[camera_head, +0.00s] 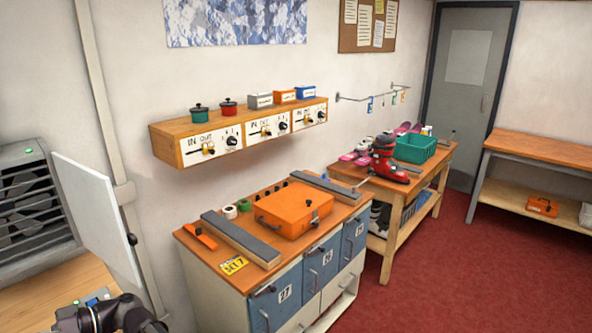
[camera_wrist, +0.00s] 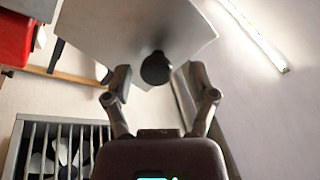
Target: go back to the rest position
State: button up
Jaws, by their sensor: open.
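My gripper (camera_wrist: 157,80) is open in the wrist view, its two dark fingers spread apart with nothing held between them. A white flat panel (camera_wrist: 205,35) with a round dark knob (camera_wrist: 156,68) shows beyond the fingertips. The knob appears between the tips, but I cannot tell how far off it is. In the head view the white panel (camera_head: 95,210) stands upright at the left, its knob (camera_head: 133,239) near its right edge. Dark parts of my arm show at the bottom left of that view; the fingers cannot be made out there.
A slatted grey cabinet (camera_head: 35,200) stands behind the panel, with a wooden top (camera_head: 45,296) in front. A bench (camera_head: 200,262) with an orange case (camera_head: 294,209) is to the right. A wall shelf (camera_head: 165,140) hangs above it. Red carpet (camera_head: 430,280) is open at the right.

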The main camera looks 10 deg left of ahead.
jog(key=shift+w, duration=0.1)
jog(key=w+d+f+m+t+h, duration=0.1)
jog(key=w+d+f+m+t, duration=0.7)
jog(key=w+d, duration=0.7)
jog(key=w+d+f+m+t, duration=0.3)
jog(key=w+d+f+t, duration=0.45)
jog(key=w+d, duration=0.7)
jog(key=w+d+f+m+t+h, duration=0.1)
jog(key=d+f+m+h, duration=0.2)
jog(key=d, duration=1.1)
jog(key=w+d+f+m+t+h, duration=0.1)
jog(key=w+d+f+m+h, duration=0.1)
jog(key=d, duration=1.2)
jog(key=w+d+f+m+t+h, duration=0.1)
jog(key=d+f+m+h, duration=0.2)
jog(key=d, duration=1.2)
jog(key=shift+w+f+m+h, duration=0.2)
jog(key=shift+f+m+h, duration=0.3)
jog(key=shift+m, duration=0.7)
jog(key=shift+r+t, duration=0.1)
jog(key=shift+t, duration=0.15)
